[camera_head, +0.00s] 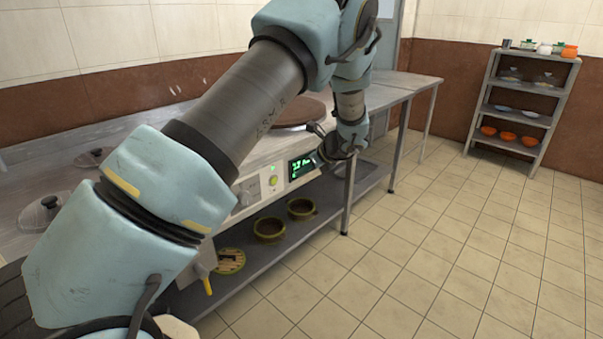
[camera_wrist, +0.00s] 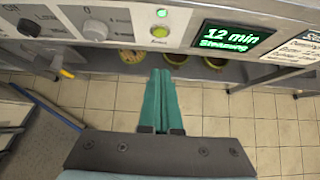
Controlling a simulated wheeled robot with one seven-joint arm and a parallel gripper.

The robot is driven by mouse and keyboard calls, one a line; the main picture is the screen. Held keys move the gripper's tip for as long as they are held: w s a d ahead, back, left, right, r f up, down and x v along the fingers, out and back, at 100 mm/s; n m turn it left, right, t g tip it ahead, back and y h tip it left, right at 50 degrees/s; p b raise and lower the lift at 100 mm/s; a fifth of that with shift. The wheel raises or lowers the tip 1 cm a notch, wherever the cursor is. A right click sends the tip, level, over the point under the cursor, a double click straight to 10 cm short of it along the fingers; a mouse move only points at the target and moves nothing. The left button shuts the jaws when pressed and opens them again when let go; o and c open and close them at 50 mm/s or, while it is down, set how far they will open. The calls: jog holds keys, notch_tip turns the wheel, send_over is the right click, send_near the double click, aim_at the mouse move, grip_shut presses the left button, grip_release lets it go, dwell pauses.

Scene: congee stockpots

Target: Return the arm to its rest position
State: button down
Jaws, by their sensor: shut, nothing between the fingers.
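My gripper (camera_wrist: 160,100) is shut and empty in the wrist view, its teal fingers pressed together. It is in front of the cooker's control panel, below a round button and apart from the panel as far as I can tell. The panel (camera_wrist: 117,20) has knobs, a yellow-green button (camera_wrist: 160,31) with a lit green lamp, and a display (camera_wrist: 238,38) reading "12 min" and "Steaming". In the head view my arm reaches from the lower left across the counter, and the lit display (camera_head: 302,166) shows beside my wrist. The fingertips are hard to make out there.
A steel counter (camera_head: 405,82) runs along the wall. Its lower shelf holds yellow-rimmed pots (camera_head: 269,229) and a round woven item (camera_head: 230,261). A grey rack (camera_head: 524,105) with bowls stands at the back right. The tiled floor (camera_head: 440,240) on the right is clear.

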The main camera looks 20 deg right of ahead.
dwell(0.4)
jog(key=s+a+r+n+g+p, duration=0.25)
jog(key=a+r+n, duration=0.3)
jog(key=a, duration=0.45)
jog(key=s+a+r+n+g+p, duration=0.1)
jog(key=a+r+n+g+p, duration=0.2)
jog(key=a+n, duration=0.5)
jog(key=s+a+r+n+h+p, duration=0.2)
jog(key=s+a+r+n+p, duration=0.1)
jog(key=s+a+r+n, duration=0.3)
jog(key=s+a+r+n+g+h+p, duration=0.1)
jog(key=s+a+r+n+h+p, duration=0.1)
jog(key=s+a+r+n, duration=0.4)
jog(key=s+a+n+p, duration=0.1)
jog(key=s+a+n, duration=0.3)
jog(key=s+a, duration=0.1)
jog(key=shift+s+a+r, duration=0.15)
jog(key=shift+a+r, duration=0.25)
jog(key=shift+a, duration=0.3)
